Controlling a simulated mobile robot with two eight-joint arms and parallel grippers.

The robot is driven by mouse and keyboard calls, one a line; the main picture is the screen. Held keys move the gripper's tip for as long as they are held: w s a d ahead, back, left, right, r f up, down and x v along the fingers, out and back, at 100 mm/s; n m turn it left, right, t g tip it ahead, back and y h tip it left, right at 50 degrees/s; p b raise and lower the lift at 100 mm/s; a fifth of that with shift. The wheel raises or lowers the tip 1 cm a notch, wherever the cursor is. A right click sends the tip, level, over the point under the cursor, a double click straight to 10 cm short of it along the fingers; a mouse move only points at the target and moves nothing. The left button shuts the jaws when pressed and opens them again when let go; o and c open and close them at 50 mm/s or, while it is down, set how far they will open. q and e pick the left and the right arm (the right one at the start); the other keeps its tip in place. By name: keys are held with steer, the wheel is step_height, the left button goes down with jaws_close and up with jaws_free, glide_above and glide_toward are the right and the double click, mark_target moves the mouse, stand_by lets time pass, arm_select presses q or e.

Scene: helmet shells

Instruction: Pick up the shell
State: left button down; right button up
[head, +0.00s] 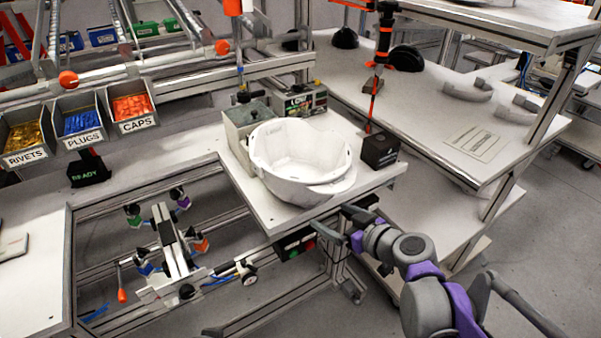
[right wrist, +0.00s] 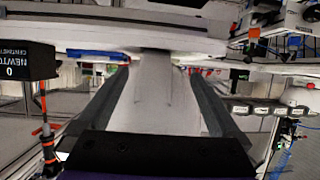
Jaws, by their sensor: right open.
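The white helmet shell (head: 298,160) sits open side up on the white bench top, its brim pointing toward the front right. My right gripper (head: 333,221) is open at the bench's front edge, just in front of and below the brim, and looks apart from the shell. In the right wrist view the two dark fingers (right wrist: 150,85) are spread wide. My left gripper is not in view.
A black box (head: 380,150) stands right of the shell, and a grey-green box (head: 246,122) behind left. The black box's display (right wrist: 27,62) shows in the wrist view. Bins of rivets, plugs and caps (head: 133,110) hang at left. A shelf (head: 470,115) stands at right.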

steer(key=x, duration=0.7)
steer(key=shift+w, duration=0.45)
steer(key=shift+c, duration=0.3)
jaws_close()
